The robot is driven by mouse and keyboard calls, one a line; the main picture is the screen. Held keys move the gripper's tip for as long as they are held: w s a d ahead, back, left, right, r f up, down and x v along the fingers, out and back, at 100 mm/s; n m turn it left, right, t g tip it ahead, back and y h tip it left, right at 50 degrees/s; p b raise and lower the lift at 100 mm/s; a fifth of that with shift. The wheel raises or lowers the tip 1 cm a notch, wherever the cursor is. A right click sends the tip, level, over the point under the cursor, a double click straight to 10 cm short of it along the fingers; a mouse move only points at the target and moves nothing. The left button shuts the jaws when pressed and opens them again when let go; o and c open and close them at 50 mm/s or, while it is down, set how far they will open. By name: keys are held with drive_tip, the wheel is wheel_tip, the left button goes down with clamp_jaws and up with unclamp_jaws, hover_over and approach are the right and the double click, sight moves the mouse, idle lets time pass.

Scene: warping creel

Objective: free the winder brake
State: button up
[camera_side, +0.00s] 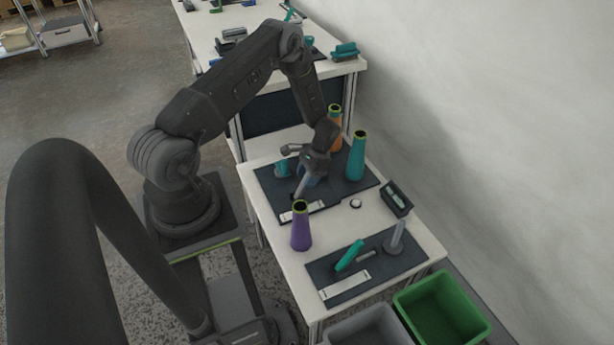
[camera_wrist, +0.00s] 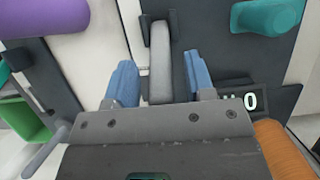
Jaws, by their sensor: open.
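A grey lever (camera_wrist: 161,72) sits in a dark bracket (camera_wrist: 146,28) on the dark mat, between the two blue fingers in the wrist view. It looks like a brake lever, but no readable label confirms this. My gripper (camera_wrist: 160,82) is open, with a gap visible on each side of the lever. In the side view my gripper (camera_side: 308,182) is low over the far mat (camera_side: 345,190), and it hides much of what is under it. A teal fitting (camera_side: 282,168) stands just left of it; a teal part (camera_wrist: 268,15) shows at top right in the wrist view.
A purple cone (camera_side: 301,230) stands in front of my gripper; orange (camera_side: 335,122) and teal (camera_side: 357,158) cones stand behind and right. The near mat (camera_side: 385,267) holds a teal lever (camera_side: 349,255) and grey post (camera_side: 396,236). A black box (camera_side: 397,198) sits right. A green bin (camera_side: 443,308) is beyond the table's front edge.

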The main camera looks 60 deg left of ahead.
clamp_jaws()
idle(0.3)
drive_tip(key=shift+w, duration=0.1)
drive_tip(key=shift+w+g, duration=0.2)
drive_tip(key=shift+g, duration=0.2)
unclamp_jaws()
drive_tip(key=shift+f, duration=0.1)
drive_tip(key=v, duration=1.4)
